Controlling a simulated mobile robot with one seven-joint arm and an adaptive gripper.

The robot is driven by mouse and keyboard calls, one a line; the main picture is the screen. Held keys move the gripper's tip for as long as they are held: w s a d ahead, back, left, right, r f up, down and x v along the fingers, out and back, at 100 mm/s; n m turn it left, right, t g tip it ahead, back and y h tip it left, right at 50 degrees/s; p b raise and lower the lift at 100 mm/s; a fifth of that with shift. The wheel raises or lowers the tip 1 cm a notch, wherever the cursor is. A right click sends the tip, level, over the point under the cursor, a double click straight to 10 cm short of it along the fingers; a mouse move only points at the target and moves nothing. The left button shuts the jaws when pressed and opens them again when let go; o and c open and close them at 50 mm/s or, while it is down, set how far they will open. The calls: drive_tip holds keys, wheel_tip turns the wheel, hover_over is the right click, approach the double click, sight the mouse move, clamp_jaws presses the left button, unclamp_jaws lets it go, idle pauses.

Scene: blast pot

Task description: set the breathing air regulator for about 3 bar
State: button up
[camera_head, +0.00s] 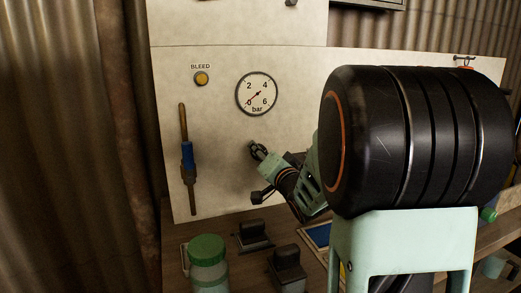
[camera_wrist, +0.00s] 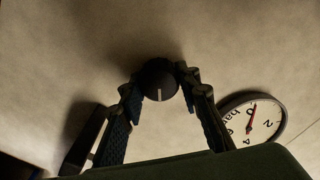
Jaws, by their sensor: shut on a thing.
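The regulator knob is a round black knob (camera_wrist: 158,76) with a white mark that points down in the wrist view. My gripper (camera_wrist: 160,84) has one finger on each side of it and is shut on it. In the head view my gripper (camera_head: 259,151) reaches the pale panel below the gauge, and its fingers mostly hide the knob. The round white gauge (camera_head: 257,94) is marked 0, 2, 4, 6 and bar. Its red needle points lower left, at about 0. The gauge also shows, turned, at the right of the wrist view (camera_wrist: 266,118).
A yellow BLEED button (camera_head: 202,78) is at the panel's upper left. A blue-handled lever (camera_head: 187,156) is below it. A green-lidded jar (camera_head: 207,250) and dark blocks (camera_head: 253,236) stand on the bench below. My arm covers much of the right side.

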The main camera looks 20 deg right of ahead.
drive_tip(key=m, duration=0.2)
drive_tip(key=m+p, duration=0.1)
drive_tip(key=shift+d+r+m, duration=0.1)
drive_tip(key=shift+r+m, duration=0.1)
drive_tip(key=shift+m, duration=0.2)
drive_tip(key=m+p, duration=0.2)
drive_tip(key=m, duration=0.2)
drive_tip(key=shift+m+p, duration=0.3)
drive_tip(key=m+p, duration=0.2)
drive_tip(key=m, duration=0.2)
drive_tip(key=shift+f, duration=0.1)
drive_tip(key=shift+f+m+p, duration=0.1)
drive_tip(key=shift+m+p, duration=0.9)
drive_tip(key=shift+m, duration=0.8)
drive_tip(key=o, duration=1.2)
drive_tip(key=shift+f, duration=0.1)
drive_tip(key=shift+c, duration=0.2)
